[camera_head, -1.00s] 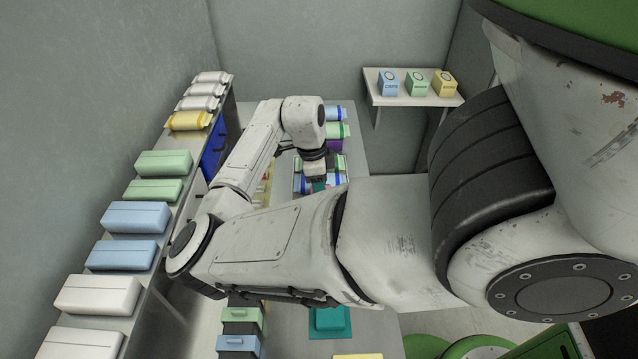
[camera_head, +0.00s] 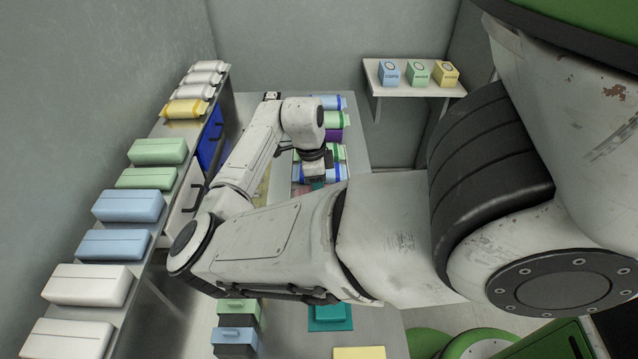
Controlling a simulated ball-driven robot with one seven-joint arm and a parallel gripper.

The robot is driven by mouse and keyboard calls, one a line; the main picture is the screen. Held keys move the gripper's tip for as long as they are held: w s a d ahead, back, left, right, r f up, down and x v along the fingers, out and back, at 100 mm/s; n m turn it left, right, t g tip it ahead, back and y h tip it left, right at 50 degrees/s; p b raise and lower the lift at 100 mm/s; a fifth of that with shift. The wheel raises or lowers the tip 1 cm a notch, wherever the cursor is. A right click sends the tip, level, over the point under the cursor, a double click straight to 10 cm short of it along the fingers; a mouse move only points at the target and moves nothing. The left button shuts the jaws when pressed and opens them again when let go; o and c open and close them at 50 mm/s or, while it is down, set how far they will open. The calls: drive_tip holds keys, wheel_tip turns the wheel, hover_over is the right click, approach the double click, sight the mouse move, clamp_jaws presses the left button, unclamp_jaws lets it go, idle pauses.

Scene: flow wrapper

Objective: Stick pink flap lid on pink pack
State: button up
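My gripper (camera_head: 314,172) points down over the far part of the table, beside a group of small packs. Its fingers are small and dark here, and my own arm covers much of the area below it, so I cannot tell whether they are open or shut. A small pinkish patch (camera_head: 301,189) shows just left of the gripper, partly hidden by my arm. I cannot tell whether it is the pink pack. I cannot make out a pink flap lid.
Blue, green and purple packs (camera_head: 333,119) lie at the table's far end. A left shelf holds green (camera_head: 157,151), blue, white and yellow packs. A wall shelf (camera_head: 414,91) carries three small boxes. Teal (camera_head: 330,314) and yellow (camera_head: 359,352) items lie in front.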

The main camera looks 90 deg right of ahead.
drive_tip(key=shift+f, duration=0.25)
idle(0.7)
drive_tip(key=o, duration=1.1)
drive_tip(key=shift+r, duration=0.15)
drive_tip(key=r, duration=0.3)
drive_tip(key=w+r, duration=0.1)
drive_tip(key=r, duration=0.3)
drive_tip(key=r+b, duration=0.1)
drive_tip(key=r, duration=0.2)
drive_tip(key=shift+w+r, duration=0.2)
drive_tip(key=shift+w, duration=0.1)
